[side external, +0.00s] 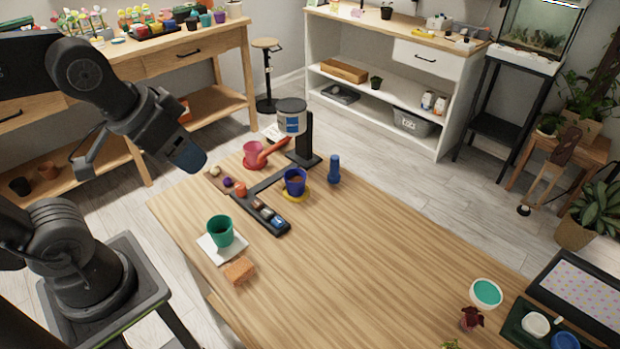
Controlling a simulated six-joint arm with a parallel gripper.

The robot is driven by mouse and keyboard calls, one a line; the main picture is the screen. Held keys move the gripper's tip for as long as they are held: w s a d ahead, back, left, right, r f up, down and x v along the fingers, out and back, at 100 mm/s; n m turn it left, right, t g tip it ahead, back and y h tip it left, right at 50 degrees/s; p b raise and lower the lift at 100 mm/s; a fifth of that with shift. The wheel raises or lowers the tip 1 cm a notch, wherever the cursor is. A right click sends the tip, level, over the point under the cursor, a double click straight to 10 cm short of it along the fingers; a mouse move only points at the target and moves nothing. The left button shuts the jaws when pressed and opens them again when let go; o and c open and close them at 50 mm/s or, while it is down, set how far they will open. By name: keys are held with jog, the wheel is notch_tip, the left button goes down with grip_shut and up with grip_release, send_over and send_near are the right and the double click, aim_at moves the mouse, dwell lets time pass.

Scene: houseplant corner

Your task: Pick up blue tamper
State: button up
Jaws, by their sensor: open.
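The blue tamper (333,170) stands upright on the wooden table (370,260), near its back edge. It is to the right of the blue pot (295,182) and apart from it. My gripper (190,158) is at the left, raised above the table's back left corner, well away from the tamper. It is open, with nothing seen in it. Its fingers are small and dark here, and the space between them is hard to make out.
A black stand (305,150) holding a grey and blue canister (291,118) rises left of the tamper. A red pot (254,155), a green pot (220,232) and an orange block (239,270) are nearer my arm. The table's middle is clear.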

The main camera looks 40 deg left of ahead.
jog(key=w+r+n, duration=0.2)
jog(key=w, duration=0.8)
jog(key=n+g+y, duration=0.2)
jog(key=n+y, duration=0.1)
jog(key=n, duration=0.4)
send_over(335, 157)
jog(key=s+d, duration=0.4)
notch_tip(335, 157, down, 16)
jog(key=x, duration=0.8)
jog(key=shift+s+f, duration=0.1)
jog(key=shift+f, duration=0.1)
jog(key=shift+a+x, duration=0.15)
jog(key=shift+x, duration=1.3)
jog(key=shift+a+x, duration=0.15)
jog(key=shift+x, duration=1.3)
jog(key=shift+r, duration=0.15)
